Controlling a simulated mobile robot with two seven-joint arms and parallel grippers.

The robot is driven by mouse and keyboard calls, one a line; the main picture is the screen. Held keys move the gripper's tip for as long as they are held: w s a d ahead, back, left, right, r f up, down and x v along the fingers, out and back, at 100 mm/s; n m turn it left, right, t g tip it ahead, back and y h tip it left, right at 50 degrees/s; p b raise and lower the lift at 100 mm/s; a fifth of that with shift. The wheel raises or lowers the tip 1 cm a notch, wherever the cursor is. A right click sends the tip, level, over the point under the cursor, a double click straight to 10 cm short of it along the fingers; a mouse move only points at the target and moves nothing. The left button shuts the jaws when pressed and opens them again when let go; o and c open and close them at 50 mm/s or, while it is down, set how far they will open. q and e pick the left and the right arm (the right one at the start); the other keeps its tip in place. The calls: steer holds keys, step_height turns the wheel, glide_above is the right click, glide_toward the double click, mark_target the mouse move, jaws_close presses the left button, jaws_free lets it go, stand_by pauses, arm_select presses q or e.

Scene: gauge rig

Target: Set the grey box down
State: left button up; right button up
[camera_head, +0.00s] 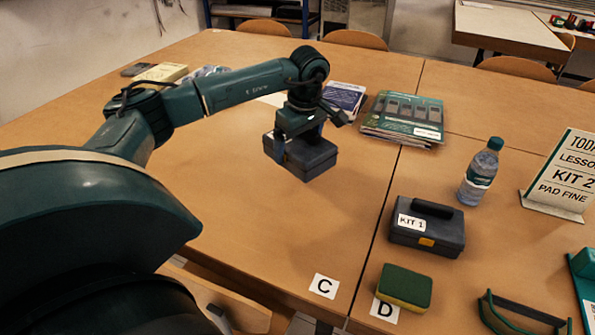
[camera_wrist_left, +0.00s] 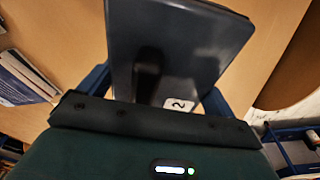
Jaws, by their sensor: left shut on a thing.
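The grey box (camera_head: 312,158) is a dark grey case over the left table. My left gripper (camera_head: 298,136) comes down on it from above, shut on its handle side. The left wrist view shows the same box (camera_wrist_left: 185,45) between the blue fingers, with a dark handle and a white label reading 2. The gripper hides part of the box top. I cannot tell whether its underside touches the table. My right gripper is not in view.
A second grey case marked KIT 1 (camera_head: 425,232) stands right of the table seam. A green and yellow sponge (camera_head: 405,287), a bottle (camera_head: 480,172), brochures (camera_head: 405,118) and labels C (camera_head: 324,286) and D (camera_head: 384,310) are around. The table before the held box is clear.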

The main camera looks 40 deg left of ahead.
arm_select(q)
steer(key=shift+w+a+r, duration=0.1)
steer(key=shift+w+a, duration=0.1)
steer(key=shift+a, duration=0.15)
steer(key=shift+w+a+f, duration=0.1)
steer(key=shift+f, duration=0.1)
step_height(320, 180, down, 6)
steer(key=shift+r, duration=0.1)
steer(key=shift+f, duration=1.85)
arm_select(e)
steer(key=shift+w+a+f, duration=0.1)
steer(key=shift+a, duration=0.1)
